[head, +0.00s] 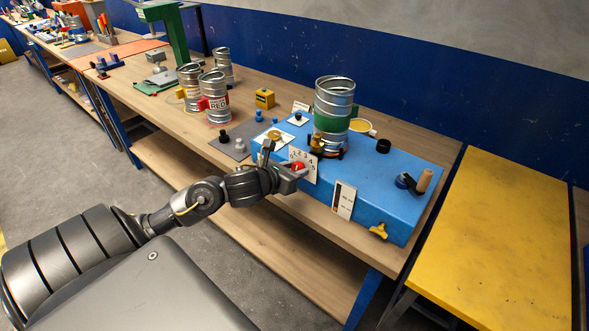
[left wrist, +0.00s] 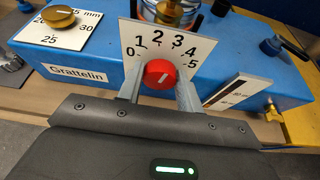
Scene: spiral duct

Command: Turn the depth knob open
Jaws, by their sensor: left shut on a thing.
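The red knob (left wrist: 160,74) sits at the foot of a white dial plate (left wrist: 164,45) numbered 0 to 5, on the front of the blue machine (head: 375,200). A pale line on the knob's face slants up to the right; I cannot tell exactly which number it meets. In the head view the knob (head: 299,166) shows at the tip of my arm. My left gripper (left wrist: 160,88) has one finger on each side of the knob and is shut on it. My right gripper is not in view.
A metal duct with a green band (head: 333,118) stands on the machine behind the dial. A brass knob (left wrist: 59,18) on a millimetre scale is at left, and a wooden-handled crank (head: 423,181) at right. Metal cans (head: 214,100) stand farther left. A yellow table (head: 505,240) adjoins at right.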

